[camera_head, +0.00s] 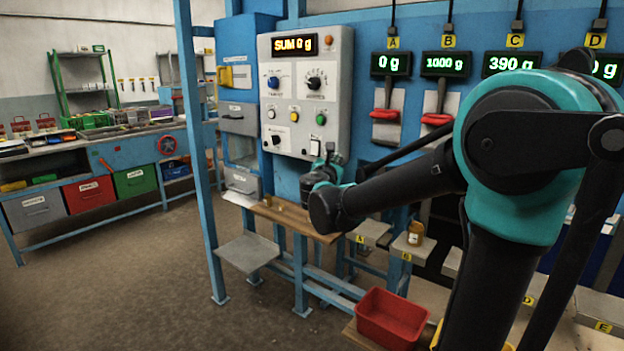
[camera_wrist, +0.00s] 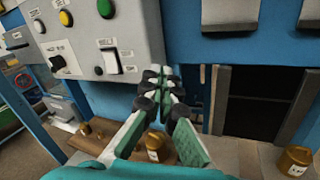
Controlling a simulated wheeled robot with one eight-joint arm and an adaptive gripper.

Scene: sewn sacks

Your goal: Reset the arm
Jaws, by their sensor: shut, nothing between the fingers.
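My gripper (camera_head: 332,158) is in front of the lower right corner of the grey control panel (camera_head: 296,95) in the head view. In the wrist view my gripper (camera_wrist: 160,76) has its fingers together with nothing between them, beside the panel's lower edge. I cannot tell whether it touches the panel. My arm is bent across the right of the head view and hides part of the scales there.
Red-handled levers (camera_head: 386,114) hang below the displays. A wooden shelf (camera_head: 290,218) lies under my gripper. Open floor is at the left.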

